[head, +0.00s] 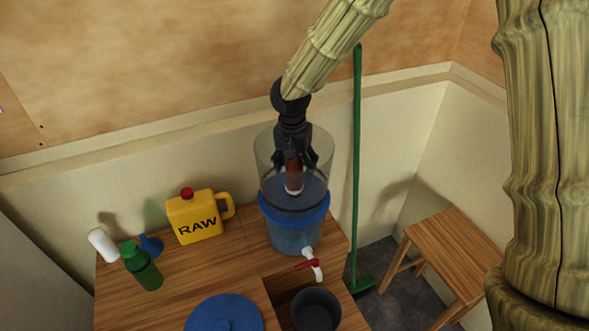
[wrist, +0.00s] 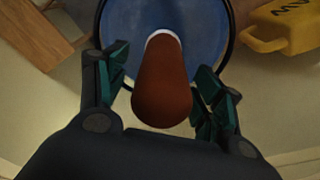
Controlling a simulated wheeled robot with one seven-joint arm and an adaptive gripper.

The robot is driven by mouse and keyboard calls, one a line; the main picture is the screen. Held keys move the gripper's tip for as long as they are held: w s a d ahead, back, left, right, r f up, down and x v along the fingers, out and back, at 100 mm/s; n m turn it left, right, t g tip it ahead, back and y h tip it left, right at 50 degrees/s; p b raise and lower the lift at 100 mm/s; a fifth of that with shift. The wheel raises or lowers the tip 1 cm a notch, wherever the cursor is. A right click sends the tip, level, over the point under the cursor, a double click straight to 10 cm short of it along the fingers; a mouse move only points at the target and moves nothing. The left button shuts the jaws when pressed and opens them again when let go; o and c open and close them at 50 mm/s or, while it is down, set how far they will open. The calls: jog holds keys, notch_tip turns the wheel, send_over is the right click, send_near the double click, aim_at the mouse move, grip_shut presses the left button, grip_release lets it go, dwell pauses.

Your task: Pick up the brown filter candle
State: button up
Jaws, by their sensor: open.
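The brown filter candle (head: 293,178) stands upright on a white base inside the clear upper part of the water filter container (head: 294,212). In the wrist view the candle (wrist: 163,88) is seen from above, large and centred, with the blue floor of the container (wrist: 190,20) around it. My gripper (head: 293,162) reaches down into the container from above. Its fingers are open, one on each side of the candle, with the candle's top between them. In the wrist view my gripper (wrist: 164,95) shows a gap beside the candle on the left; the right fingers are close to it, and contact is unclear.
The container's clear wall surrounds my gripper closely. A yellow RAW jug (head: 198,217), a green bottle (head: 142,266), a white cylinder (head: 103,245) and a blue lid (head: 224,315) are on the wooden table (head: 180,290). A dark pot (head: 316,312) sits below the tap (head: 313,265). A stool (head: 455,250) is right.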

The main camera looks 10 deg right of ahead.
jog(key=shift+f, duration=0.55)
jog(key=c, duration=1.3)
jog(key=shift+o, duration=0.2)
jog(key=shift+r, duration=0.1)
